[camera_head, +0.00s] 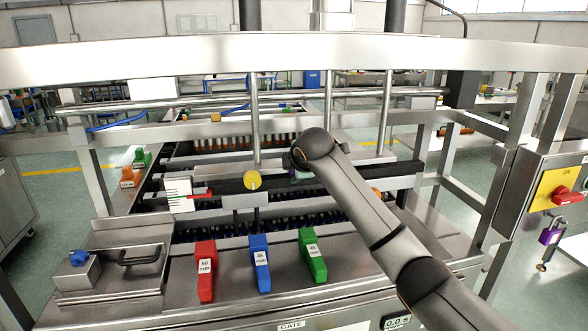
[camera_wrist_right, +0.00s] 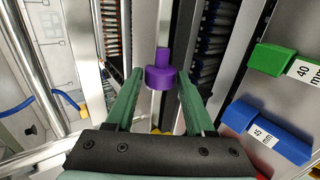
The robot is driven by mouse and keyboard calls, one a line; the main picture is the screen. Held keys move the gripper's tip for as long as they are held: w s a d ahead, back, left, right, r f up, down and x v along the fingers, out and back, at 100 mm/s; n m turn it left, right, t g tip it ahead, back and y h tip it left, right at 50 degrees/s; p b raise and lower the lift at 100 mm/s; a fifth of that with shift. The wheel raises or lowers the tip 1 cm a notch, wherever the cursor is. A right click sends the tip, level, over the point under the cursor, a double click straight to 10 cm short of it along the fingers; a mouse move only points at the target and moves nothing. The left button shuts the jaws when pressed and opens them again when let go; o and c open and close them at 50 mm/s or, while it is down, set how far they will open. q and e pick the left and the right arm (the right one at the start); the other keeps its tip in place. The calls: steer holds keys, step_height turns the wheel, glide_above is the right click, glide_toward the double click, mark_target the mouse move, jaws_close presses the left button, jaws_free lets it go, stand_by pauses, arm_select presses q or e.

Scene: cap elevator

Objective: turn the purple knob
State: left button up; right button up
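The purple knob (camera_wrist_right: 160,77) shows in the right wrist view, on a metal rod, near the middle of the picture. In the head view I cannot see it; my right arm covers that area. My left gripper is not in view.
Red (camera_head: 205,270), blue (camera_head: 260,263) and green (camera_head: 312,255) labelled blocks stand on the front ledge. A yellow round knob (camera_head: 252,180) is left of my wrist. Upright rods and a horizontal frame beam (camera_head: 200,58) surround the area. A purple padlock (camera_head: 550,236) hangs at the right.

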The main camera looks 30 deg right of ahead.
jaws_close()
steer(key=shift+y, duration=0.3)
steer(key=shift+s+d+r+m+t+y, duration=0.1)
steer(key=shift+d+r+m+t+y, duration=0.1)
steer(key=shift+m+y, duration=0.3)
steer(key=shift+d+r+m+t+y, duration=0.1)
steer(key=shift+r+m+t+y, duration=0.1)
steer(key=shift+m+y, duration=0.25)
steer(key=d+m+t+y+b, duration=0.1)
steer(key=m+t+y+b, duration=0.1)
steer(key=m+b, duration=0.1)
steer(key=d+m+t+y+b, duration=0.2)
steer(key=m+b, duration=0.2)
steer(key=s+d+r+m+t+y+b, duration=0.1)
steer(key=m+t+y+b, duration=0.1)
steer(key=m+y+b, duration=0.1)
steer(key=shift+d+m+t+b, duration=0.2)
steer(key=shift+m+t+b, duration=0.15)
steer(key=shift+m+t, duration=0.1)
steer(key=shift+r, duration=0.1)
steer(key=shift+o, duration=2)
jaws_free()
steer(key=shift+d+r, duration=0.1)
